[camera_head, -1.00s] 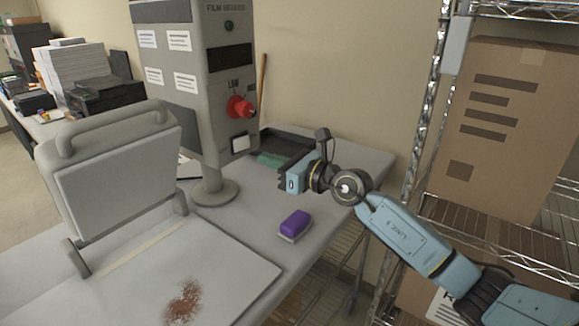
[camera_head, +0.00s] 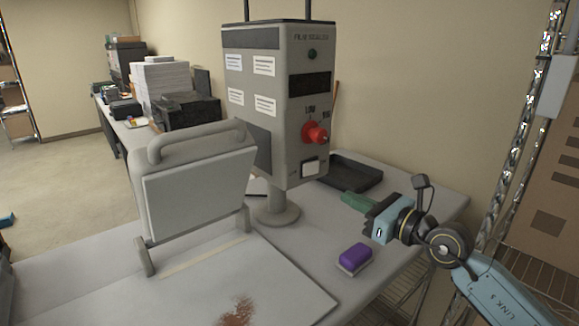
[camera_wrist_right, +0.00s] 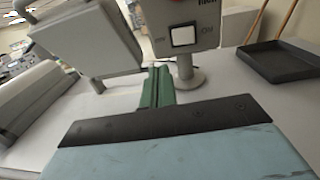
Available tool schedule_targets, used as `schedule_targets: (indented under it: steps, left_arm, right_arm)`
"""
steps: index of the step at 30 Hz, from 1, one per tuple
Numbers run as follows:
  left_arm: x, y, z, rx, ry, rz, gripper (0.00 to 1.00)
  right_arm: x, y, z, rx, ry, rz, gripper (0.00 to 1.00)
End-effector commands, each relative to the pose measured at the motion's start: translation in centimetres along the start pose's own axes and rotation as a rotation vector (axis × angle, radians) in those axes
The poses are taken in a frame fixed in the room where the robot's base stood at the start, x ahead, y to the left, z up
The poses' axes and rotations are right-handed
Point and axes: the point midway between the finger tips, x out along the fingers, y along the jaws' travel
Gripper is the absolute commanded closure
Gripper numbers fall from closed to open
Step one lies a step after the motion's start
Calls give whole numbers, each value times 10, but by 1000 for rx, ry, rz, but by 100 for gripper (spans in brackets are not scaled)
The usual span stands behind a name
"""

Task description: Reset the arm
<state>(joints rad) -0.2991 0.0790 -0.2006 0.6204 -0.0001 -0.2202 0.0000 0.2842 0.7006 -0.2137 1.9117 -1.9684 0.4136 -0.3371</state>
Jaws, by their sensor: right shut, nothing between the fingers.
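My right arm comes in from the lower right in the head view. Its gripper (camera_head: 350,198) is held above the right part of the table, with green fingers shut and nothing between them. The shut green fingers (camera_wrist_right: 157,88) also show in the wrist view, pointing towards the film sealer's post. My left gripper is not in view.
The grey film sealer (camera_head: 276,130) with a red knob stands behind the fingers. A purple sponge-like block (camera_head: 355,256) lies in front of the gripper. A black tray (camera_head: 357,172) sits behind it. A raised press lid (camera_head: 200,195) stands left. A wire shelf post (camera_head: 520,140) is at right.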

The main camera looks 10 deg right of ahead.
Motion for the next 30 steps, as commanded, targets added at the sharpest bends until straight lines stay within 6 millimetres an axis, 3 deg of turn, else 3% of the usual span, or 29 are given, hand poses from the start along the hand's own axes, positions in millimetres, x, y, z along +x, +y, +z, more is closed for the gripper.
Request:
schedule_targets:
  steps: [5, 10, 14, 17, 21, 25, 30]
  left_arm:
    - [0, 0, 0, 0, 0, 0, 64]
    - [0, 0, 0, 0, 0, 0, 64]
    - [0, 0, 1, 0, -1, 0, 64]
    - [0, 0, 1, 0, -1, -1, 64]
    - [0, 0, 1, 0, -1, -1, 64]
    - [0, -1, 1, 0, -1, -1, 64]
    - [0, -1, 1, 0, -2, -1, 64]
  right_arm:
    - [-5, 23, 8, 198, -134, 28, 100]
    - [-34, 37, 23, 716, -434, -5, 100]
    - [-68, 21, 5, 1170, -639, -144, 100]
    - [-98, 8, -32, 1513, -761, -318, 100]
    - [-143, 14, -110, 1956, -862, -663, 100]
    - [-184, 51, -180, 2276, -867, -1038, 100]
    - [-223, 110, -232, 2501, -787, -1441, 100]
